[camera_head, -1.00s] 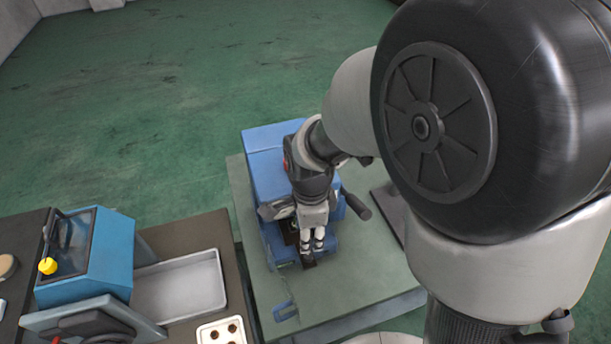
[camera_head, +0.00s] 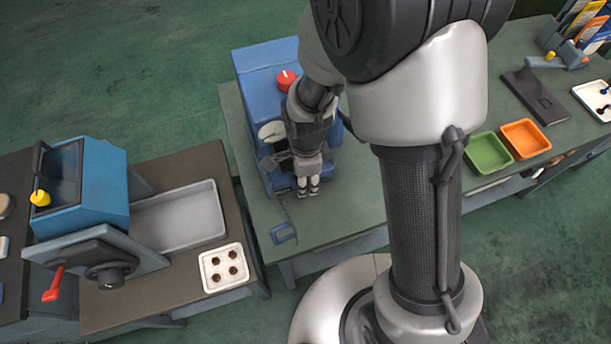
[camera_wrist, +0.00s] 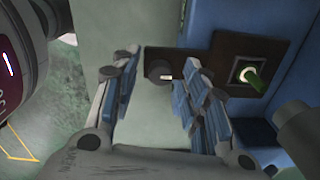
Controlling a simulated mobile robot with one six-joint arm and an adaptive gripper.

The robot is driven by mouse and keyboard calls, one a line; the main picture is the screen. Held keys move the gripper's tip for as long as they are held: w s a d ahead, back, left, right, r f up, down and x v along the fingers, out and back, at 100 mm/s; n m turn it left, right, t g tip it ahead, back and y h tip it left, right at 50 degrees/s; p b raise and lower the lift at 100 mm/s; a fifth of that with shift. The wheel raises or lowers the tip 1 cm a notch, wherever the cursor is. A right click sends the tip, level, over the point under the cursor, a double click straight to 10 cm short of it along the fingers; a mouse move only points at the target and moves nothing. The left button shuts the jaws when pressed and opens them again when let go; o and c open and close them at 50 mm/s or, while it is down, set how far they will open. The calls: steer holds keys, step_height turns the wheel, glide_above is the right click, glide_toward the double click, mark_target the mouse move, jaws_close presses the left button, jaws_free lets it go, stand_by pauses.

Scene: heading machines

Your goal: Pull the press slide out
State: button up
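The blue press (camera_head: 266,62) stands on the green-topped table, under my arm. In the wrist view its slide (camera_wrist: 200,62) is a dark flat bar with a round dark knob (camera_wrist: 158,69) at its outer end. The bar's wider end holds a square recess with a green pin (camera_wrist: 252,80) beside the blue body. My gripper (camera_wrist: 160,72) is open, one finger on each side of the knob, with gaps visible; its depth relative to the knob is unclear. In the head view my gripper (camera_head: 307,190) points down at the press front and hides the slide.
A red knob (camera_head: 286,80) tops the press. A blue loop-shaped piece (camera_head: 284,233) lies on the table (camera_head: 350,212). Left are another blue machine (camera_head: 90,185), a grey tray (camera_head: 180,220) and a white holed block (camera_head: 223,268). Green (camera_head: 488,153) and orange (camera_head: 525,138) bins stand right.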

jaws_close()
stand_by(0.3)
stand_by(0.3)
